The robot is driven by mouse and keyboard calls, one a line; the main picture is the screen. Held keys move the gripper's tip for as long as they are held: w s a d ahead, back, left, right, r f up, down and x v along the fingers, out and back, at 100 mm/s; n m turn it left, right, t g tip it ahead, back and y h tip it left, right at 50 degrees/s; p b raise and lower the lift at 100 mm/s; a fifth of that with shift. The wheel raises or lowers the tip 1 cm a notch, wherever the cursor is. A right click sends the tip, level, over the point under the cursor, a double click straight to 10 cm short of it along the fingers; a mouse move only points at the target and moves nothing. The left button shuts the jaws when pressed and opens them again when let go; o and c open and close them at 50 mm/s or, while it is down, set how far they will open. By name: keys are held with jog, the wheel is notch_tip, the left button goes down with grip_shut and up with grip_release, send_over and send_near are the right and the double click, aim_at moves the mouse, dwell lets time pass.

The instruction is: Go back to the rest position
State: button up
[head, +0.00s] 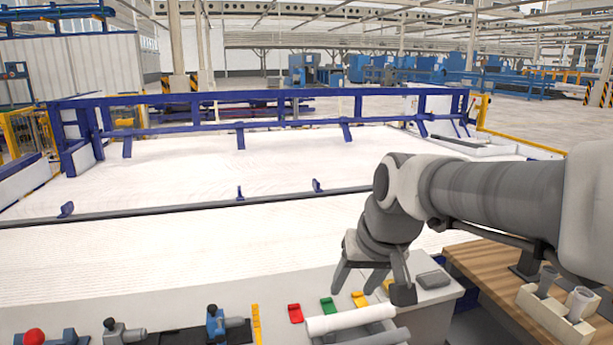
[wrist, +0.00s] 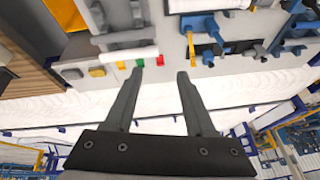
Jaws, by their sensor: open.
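My gripper (head: 371,284) hangs from my arm over the grey worktop (head: 285,285) at the lower right of the head view. Its two fingers are spread apart, with nothing between them. In the wrist view the open gripper (wrist: 161,72) points toward the worktop edge. A white pipe (head: 348,319) lies on the worktop below the gripper, apart from it. It also shows in the wrist view (wrist: 125,56), left of the fingertips. A grey pipe-like piece (head: 378,338) lies in front of it, partly cut off by the frame edge.
Red (head: 295,313), green (head: 327,306) and yellow (head: 360,299) pieces lie beside the pipe. Blue and grey clamp-like fixtures (head: 216,322) stand to the left. A wooden table (head: 485,275) at right bears a holder (head: 552,318) with cylinders. A wide white bed with blue rails (head: 260,97) lies beyond.

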jog(key=s+d+h, duration=0.1)
jog(key=s+d, duration=0.2)
jog(key=s, duration=0.4)
jog(key=s+d+f+t, duration=0.1)
jog(key=s+d, duration=0.2)
jog(key=s, duration=0.4)
jog(key=shift+s+d+f+m+h, duration=0.15)
jog(key=shift+s+f+m+h, duration=0.15)
jog(key=shift+s+m+h, duration=0.1)
